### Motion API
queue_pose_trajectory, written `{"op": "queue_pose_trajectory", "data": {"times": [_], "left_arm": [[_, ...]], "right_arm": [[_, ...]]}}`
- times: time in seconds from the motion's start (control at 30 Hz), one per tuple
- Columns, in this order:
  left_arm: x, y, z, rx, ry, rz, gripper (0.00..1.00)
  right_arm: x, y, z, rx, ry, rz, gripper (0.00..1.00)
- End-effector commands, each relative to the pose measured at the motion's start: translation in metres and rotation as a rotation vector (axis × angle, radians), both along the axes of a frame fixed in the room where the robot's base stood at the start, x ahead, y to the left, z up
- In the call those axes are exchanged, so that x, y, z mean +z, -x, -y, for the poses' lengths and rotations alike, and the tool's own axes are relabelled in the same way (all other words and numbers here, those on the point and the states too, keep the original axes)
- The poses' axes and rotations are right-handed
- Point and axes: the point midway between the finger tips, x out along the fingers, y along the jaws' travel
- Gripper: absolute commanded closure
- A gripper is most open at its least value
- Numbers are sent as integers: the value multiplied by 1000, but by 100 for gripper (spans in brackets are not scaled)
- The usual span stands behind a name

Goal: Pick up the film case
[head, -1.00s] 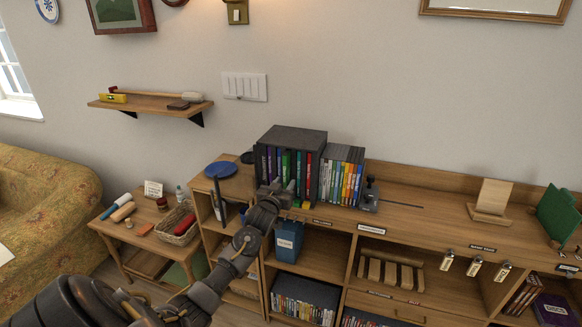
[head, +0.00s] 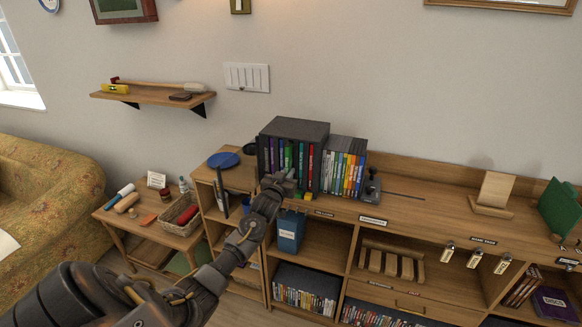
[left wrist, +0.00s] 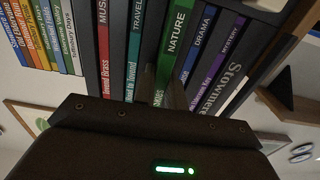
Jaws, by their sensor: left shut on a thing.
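The film cases stand upright in a dark box (head: 295,130) on top of the shelf unit. In the left wrist view their spines read Music, Travel, Nature, Drama and Mystery. My left gripper (head: 284,182) is at the front of the box, low on the spines. It also shows in the left wrist view (left wrist: 160,92), shut on the green Nature case (left wrist: 178,32), whose lower spine sits between the fingers. The case still stands among its neighbours, with the teal Travel case (left wrist: 136,45) and blue Drama case (left wrist: 203,40) close on either side. My right gripper is not in view.
A row of lighter cases (head: 343,168) stands right of the box, beside a dark metal bookend (head: 371,186). A blue plate (head: 223,160) lies to the left. A blue bin (head: 290,231) stands in the cubby below. The wall is close behind the box.

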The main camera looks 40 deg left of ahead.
Motion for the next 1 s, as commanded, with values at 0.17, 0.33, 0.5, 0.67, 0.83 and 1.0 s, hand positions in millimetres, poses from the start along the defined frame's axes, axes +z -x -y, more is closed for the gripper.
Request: {"op": "queue_pose_trajectory", "data": {"times": [0.17,0.33,0.5,0.67,0.83,1.0], "left_arm": [[-1,0,0,0,-1,2,100],[0,7,3,-2,-1,1,100],[-1,33,11,-1,-1,0,100],[-2,61,22,-1,0,0,100],[-1,92,32,-2,0,0,100],[-1,122,43,0,1,1,100]], "right_arm": [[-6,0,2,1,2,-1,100],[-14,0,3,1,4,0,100],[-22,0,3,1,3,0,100],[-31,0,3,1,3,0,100],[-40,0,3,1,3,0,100],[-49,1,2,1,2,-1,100]]}}
